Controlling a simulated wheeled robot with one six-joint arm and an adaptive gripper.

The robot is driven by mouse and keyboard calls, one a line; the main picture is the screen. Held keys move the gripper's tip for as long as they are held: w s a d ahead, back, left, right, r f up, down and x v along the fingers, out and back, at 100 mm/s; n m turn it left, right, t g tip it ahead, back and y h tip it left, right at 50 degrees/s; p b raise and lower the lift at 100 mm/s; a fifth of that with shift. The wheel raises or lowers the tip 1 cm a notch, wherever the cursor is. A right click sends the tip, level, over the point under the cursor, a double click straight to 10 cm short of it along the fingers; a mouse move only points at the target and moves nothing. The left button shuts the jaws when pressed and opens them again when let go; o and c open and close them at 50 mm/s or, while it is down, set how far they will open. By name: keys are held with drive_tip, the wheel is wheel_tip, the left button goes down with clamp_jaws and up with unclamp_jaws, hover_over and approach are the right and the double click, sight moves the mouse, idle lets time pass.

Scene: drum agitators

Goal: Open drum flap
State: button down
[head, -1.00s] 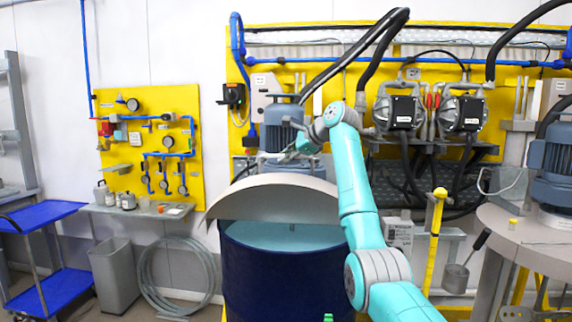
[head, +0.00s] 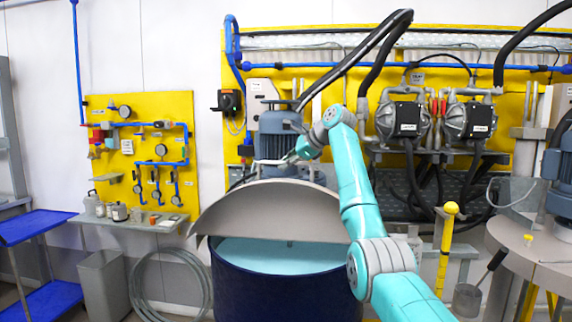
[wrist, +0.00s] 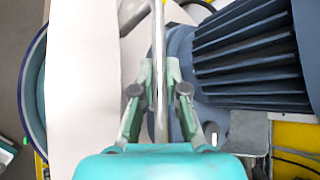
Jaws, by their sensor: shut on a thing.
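The drum (head: 285,295) is dark blue and stands in the middle of the head view, with light blue contents (head: 270,254) showing below the raised flap. The grey half-round flap (head: 268,212) is tilted up, its curved edge standing above the drum's open front half. My gripper (head: 285,160) is behind the flap's upper edge, beside the blue motor (head: 277,135). In the wrist view my gripper (wrist: 159,75) is shut on a thin grey bar, the flap handle (wrist: 160,110). The flap's pale face (wrist: 90,90) shows left of the fingers, with the drum's rim (wrist: 35,90) beyond it.
The ribbed motor (wrist: 255,60) is close to the right of my fingers. A yellow post (head: 446,240) and a second drum lid (head: 530,245) stand at right. A bin (head: 103,285), coiled hose (head: 170,288) and blue cart (head: 40,260) are at left.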

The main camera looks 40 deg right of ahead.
drive_tip(key=c, duration=1.2)
unclamp_jaws()
drive_tip(key=shift+s, duration=0.15)
drive_tip(key=v, duration=1.2)
